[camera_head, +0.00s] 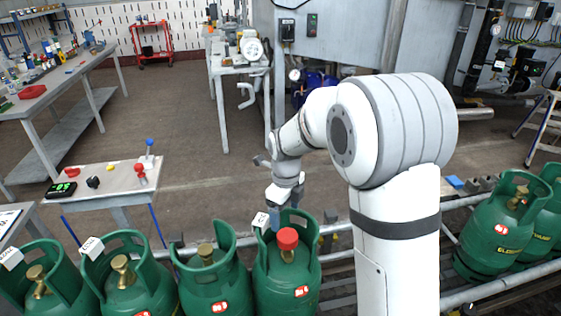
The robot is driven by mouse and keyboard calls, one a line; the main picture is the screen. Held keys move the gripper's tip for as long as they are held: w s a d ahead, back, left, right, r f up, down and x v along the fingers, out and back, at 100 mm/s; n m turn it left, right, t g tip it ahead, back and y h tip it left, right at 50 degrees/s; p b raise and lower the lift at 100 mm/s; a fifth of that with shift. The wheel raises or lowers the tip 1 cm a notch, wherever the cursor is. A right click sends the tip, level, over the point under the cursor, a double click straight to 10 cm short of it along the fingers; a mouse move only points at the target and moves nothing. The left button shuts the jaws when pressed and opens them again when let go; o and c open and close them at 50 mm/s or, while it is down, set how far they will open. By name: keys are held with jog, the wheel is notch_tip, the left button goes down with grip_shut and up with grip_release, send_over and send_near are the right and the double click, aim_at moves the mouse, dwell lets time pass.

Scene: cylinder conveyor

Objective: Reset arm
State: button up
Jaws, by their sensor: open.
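My white arm (398,130) rises at the right of centre and bends over to the left. My gripper (284,207) points down and is open, at the top of a green cylinder (285,285) and just behind its red cap (288,238). The cap sits on that cylinder's valve, and the gripper appears apart from it. I cannot tell whether the gripper touches the cylinder's collar.
Several green cylinders with bare brass valves stand left, including the neighbouring one (209,283). More green cylinders (490,236) stand right on the conveyor rails. A small table (108,185) holds red parts and a black display. Open floor (180,110) lies behind.

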jog(key=s+d+r+n+t+p, duration=0.1)
jog(key=s+d+r+n, duration=0.3)
jog(key=s+n, duration=0.3)
jog(key=s+d+r+n+p, duration=0.1)
jog(key=s+d+r+n, duration=0.3)
jog(key=s+n, duration=0.4)
jog(key=s+d+r+n+t+p, duration=0.1)
jog(key=s+d+r+n+p, duration=0.1)
jog(key=s+r+n, duration=0.3)
jog(key=shift+s+d+n+t, duration=0.3)
jog(key=shift+s+d+n, duration=0.6)
jog(key=shift+s+n, duration=1.2)
jog(key=shift+w+n, duration=0.4)
jog(key=shift+w, duration=0.05)
